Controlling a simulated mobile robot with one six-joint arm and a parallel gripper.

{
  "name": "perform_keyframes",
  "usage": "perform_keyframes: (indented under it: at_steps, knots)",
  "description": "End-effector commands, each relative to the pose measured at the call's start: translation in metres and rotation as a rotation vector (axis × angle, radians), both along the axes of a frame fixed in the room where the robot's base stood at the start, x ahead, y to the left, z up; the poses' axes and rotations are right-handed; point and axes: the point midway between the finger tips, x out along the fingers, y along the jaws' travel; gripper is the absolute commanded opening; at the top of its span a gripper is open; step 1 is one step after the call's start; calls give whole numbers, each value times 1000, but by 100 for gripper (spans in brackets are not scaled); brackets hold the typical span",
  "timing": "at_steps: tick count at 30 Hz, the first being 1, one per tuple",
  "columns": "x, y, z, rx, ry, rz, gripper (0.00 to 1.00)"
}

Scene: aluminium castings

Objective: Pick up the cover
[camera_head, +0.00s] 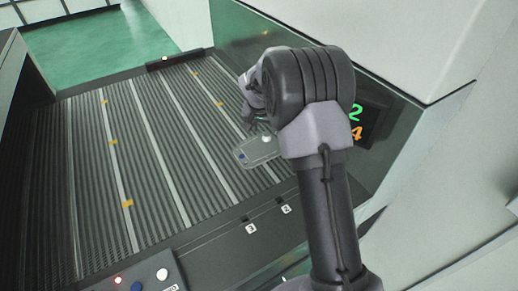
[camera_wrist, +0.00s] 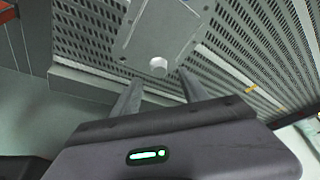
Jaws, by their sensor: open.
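The cover (camera_head: 257,151) is a flat grey metal plate with a pale round boss and a small blue spot, lying on the ribbed conveyor bed near its right side. In the wrist view the cover (camera_wrist: 165,35) lies ahead of my gripper, with the boss (camera_wrist: 158,67) near its closest edge. My gripper (camera_wrist: 157,85) is open and empty, its two fingers on either side of the line to the boss. In the head view my arm hides part of the gripper, which is just above the cover. Whether the fingers touch the cover cannot be told.
The ribbed bed (camera_head: 165,195) has light strips and yellow marks, and is mostly clear to the left. A machine wall with a numbered display (camera_head: 362,122) stands close on the right. A button panel (camera_head: 148,277) is at the front edge.

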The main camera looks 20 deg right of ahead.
Motion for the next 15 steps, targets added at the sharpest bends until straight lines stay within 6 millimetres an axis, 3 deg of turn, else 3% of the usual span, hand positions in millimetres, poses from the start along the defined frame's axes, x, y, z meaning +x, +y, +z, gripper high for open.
perform_keyframes:
  at_steps: [7,15]
  knots:
    - [14,-12,-41,1,2,-1,52]
    - [17,-14,-48,1,-1,0,52]
